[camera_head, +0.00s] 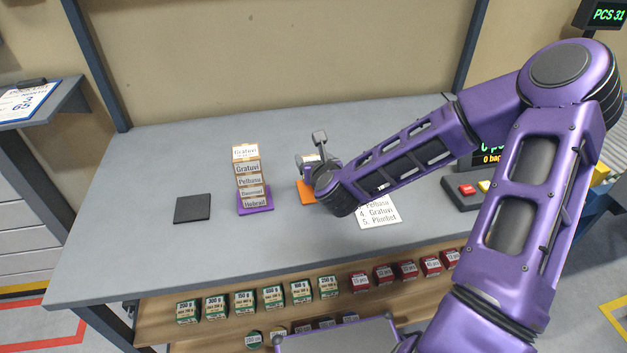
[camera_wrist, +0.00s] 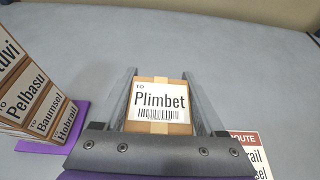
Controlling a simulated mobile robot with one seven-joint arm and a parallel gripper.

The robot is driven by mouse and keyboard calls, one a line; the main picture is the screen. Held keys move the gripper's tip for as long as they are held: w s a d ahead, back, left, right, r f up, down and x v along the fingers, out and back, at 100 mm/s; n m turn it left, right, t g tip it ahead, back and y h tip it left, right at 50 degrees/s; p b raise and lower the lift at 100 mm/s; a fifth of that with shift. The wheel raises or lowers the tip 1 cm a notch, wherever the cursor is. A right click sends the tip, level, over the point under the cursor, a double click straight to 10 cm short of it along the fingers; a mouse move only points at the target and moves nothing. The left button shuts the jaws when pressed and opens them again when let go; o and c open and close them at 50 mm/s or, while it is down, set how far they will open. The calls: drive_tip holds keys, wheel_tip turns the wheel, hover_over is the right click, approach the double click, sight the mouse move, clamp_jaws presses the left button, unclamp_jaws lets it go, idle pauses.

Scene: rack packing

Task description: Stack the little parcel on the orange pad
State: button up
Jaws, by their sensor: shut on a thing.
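The little parcel is a brown box with a white label reading Plimbet (camera_wrist: 160,100). My gripper (camera_wrist: 159,78) is shut on it, with one finger along each side. In the head view, a small part of the parcel (camera_head: 309,158) shows behind my wrist, over the far part of the orange pad. The orange pad (camera_head: 306,193) is partly hidden by my wrist and does not show in the wrist view. I cannot tell whether the parcel touches the pad or hangs above it.
A tall stack of labelled parcels (camera_head: 249,178) stands on a purple pad (camera_head: 255,211), left of the orange pad. A bare black pad (camera_head: 192,209) lies further left. A white route sheet (camera_head: 382,214) lies right of my wrist. Several small boxes line the lower shelf.

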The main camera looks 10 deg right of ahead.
drive_tip(key=shift+f+b, duration=0.6)
drive_tip(key=shift+f, duration=1.8)
drive_tip(key=shift+f, duration=0.1)
